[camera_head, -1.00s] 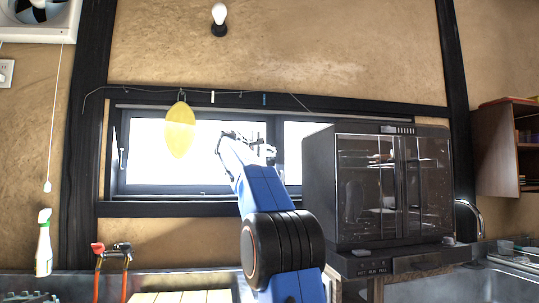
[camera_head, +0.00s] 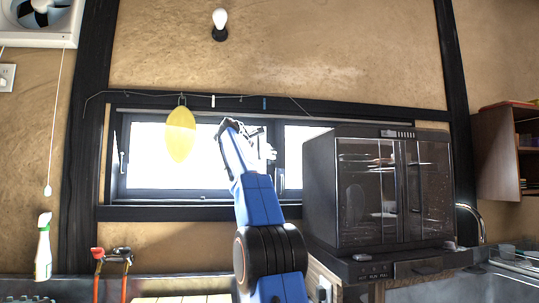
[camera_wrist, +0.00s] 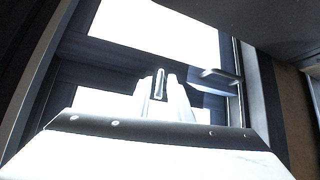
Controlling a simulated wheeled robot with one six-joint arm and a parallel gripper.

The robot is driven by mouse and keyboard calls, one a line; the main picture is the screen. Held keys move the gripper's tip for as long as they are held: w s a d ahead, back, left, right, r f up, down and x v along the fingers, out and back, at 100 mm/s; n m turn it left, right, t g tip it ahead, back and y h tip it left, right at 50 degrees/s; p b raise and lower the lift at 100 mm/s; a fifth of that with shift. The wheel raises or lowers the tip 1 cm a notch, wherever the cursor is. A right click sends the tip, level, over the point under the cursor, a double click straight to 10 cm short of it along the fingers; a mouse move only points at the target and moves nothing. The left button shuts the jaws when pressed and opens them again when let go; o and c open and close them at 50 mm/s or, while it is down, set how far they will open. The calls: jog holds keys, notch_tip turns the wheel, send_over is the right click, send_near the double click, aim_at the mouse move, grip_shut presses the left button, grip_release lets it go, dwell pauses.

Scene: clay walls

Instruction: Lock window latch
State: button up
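The window (camera_head: 190,192) has a dark frame and two bright panes. A small pale latch handle (camera_head: 281,180) shows low on its middle post. In the wrist view a light handle (camera_wrist: 218,74), apparently the same latch, sticks out near the post's end, to the right of my fingers. My gripper (camera_head: 266,146) is in front of the middle post, above the latch in the head view. Its pale fingers (camera_wrist: 160,85) stand apart with a narrow gap, and a pale-rimmed slim shape shows between them. I cannot tell what that shape is. The fingers look clear of the handle.
A dark glass-fronted cabinet (camera_head: 378,190) stands close to the right of my arm and covers part of the right pane. A yellow oval (camera_head: 180,135) hangs before the left pane. Another handle (camera_head: 122,160) is on the window's left side. A sink (camera_head: 500,283) lies lower right.

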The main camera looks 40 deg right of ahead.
dwell(0.3)
jog(key=v, duration=1.7)
jog(key=shift+a, duration=0.25)
jog(key=shift+a+f+m+h, duration=0.9)
jog(key=shift+f+m+h, duration=0.6)
jog(key=shift+f, duration=0.75)
jog(key=shift+t, duration=0.3)
jog(key=x, duration=1.7)
jog(key=shift+s+d, duration=0.1)
jog(key=shift+s, duration=0.05)
grip_shut()
